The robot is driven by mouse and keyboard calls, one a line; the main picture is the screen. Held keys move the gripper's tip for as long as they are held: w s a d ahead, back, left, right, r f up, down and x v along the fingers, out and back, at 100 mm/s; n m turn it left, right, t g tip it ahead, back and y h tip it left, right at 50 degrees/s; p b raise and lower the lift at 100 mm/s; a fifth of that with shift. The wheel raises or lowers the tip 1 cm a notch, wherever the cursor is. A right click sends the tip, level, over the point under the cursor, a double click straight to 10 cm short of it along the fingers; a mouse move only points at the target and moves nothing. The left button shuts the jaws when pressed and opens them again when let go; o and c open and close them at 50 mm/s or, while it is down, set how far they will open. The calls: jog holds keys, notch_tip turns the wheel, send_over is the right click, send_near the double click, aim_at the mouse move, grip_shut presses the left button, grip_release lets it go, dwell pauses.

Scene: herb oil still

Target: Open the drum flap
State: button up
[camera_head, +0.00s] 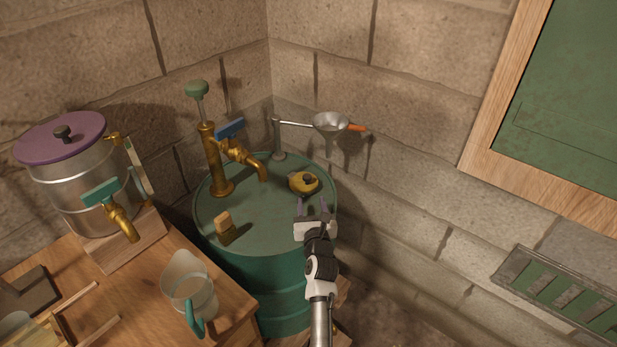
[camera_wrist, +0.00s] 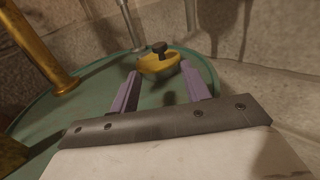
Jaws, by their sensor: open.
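A green drum (camera_head: 255,236) stands in the corner. Its flap is a small round yellow lid (camera_head: 304,184) with a dark knob, on the right of the drum top near the rim. The flap looks closed. In the wrist view the flap (camera_wrist: 158,65) lies ahead, beyond the fingertips, with its dark knob standing up. My gripper (camera_head: 313,203) is over the near right part of the drum top, on the near side of the flap. Its purple fingers are open and empty, apart from the flap. They also show in the wrist view (camera_wrist: 163,80).
A brass pump (camera_head: 215,165) with a spout and blue lever stands on the drum, left of the flap. A funnel (camera_head: 331,122) on a metal arm hangs behind it. A jug (camera_head: 190,285) and steel urn (camera_head: 80,185) stand left.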

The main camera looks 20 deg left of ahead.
aim_at(307, 180)
jog(key=b+x, duration=0.1)
jog(key=x, duration=1.1)
jog(key=shift+a, duration=0.1)
grip_shut()
